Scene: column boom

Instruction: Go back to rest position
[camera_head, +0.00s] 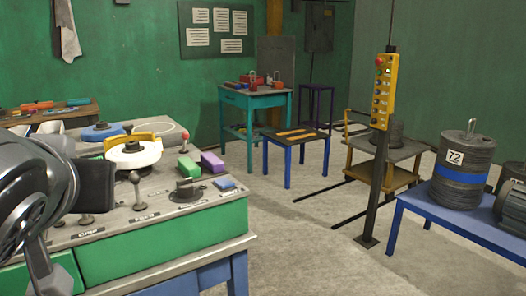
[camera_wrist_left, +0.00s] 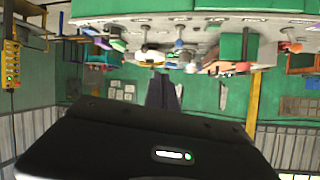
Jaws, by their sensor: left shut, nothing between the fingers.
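My left arm fills the left edge of the head view, beside and partly in front of the green control console (camera_head: 165,245). In the left wrist view the two dark fingers of my left gripper (camera_wrist_left: 163,92) lie together, with nothing seen between them. That view shows the room upside down, with the console along the top edge. My right arm and gripper are in neither view.
The console top carries a lever (camera_head: 137,190), a white round part (camera_head: 133,156), a green block (camera_head: 189,167) and a purple block (camera_head: 212,161). A yellow button box (camera_head: 384,92) hangs by a post. A blue table (camera_head: 440,219) holds a drum (camera_head: 462,172). Open floor lies between.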

